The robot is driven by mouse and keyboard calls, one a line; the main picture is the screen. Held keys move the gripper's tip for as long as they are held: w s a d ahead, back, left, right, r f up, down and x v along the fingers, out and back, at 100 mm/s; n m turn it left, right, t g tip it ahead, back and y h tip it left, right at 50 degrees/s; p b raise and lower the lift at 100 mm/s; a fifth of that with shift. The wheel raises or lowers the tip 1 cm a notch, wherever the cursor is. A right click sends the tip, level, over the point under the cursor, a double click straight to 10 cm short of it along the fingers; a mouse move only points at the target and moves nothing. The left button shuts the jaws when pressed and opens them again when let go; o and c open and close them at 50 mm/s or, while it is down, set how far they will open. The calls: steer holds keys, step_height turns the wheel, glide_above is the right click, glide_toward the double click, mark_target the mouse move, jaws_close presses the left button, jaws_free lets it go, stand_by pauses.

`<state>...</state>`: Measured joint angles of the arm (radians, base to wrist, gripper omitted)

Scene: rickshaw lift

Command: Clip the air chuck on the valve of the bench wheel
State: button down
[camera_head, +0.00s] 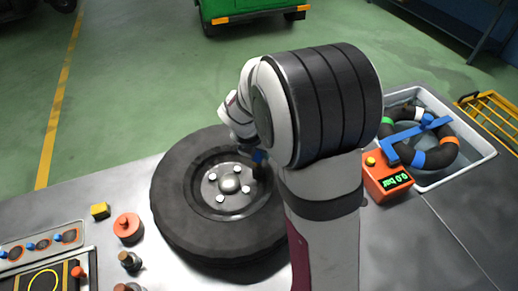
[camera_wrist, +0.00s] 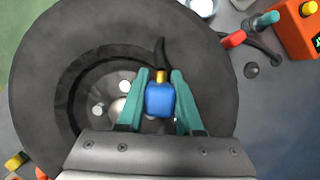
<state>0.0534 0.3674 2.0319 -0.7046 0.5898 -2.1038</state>
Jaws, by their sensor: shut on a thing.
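The bench wheel (camera_head: 180,215) lies flat on the bench, with a pale hub and several nuts; it fills much of the wrist view (camera_wrist: 40,90). My gripper (camera_wrist: 160,88) has teal fingers shut on the blue air chuck (camera_wrist: 160,100), which has a brass-coloured tip. The chuck is over the inner rim of the wheel, and it shows as a small blue patch in the head view (camera_head: 258,156). A black curved valve stem (camera_wrist: 161,52) rises just beyond the brass tip. I cannot tell whether tip and stem touch. My arm hides the wheel's right side in the head view.
An orange gauge box (camera_head: 388,182) reading 0.0 bar stands right of my arm. Behind it a white tub (camera_head: 480,158) holds a dark ring-shaped tube (camera_head: 408,135). An orange disc (camera_head: 128,228), a yellow cube (camera_head: 100,210) and small parts trays lie left of the wheel.

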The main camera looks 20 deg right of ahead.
steer(key=shift+f, duration=0.4)
stand_by(0.3)
steer(key=shift+c, duration=1.2)
jaws_free()
steer(key=shift+r, duration=3.5)
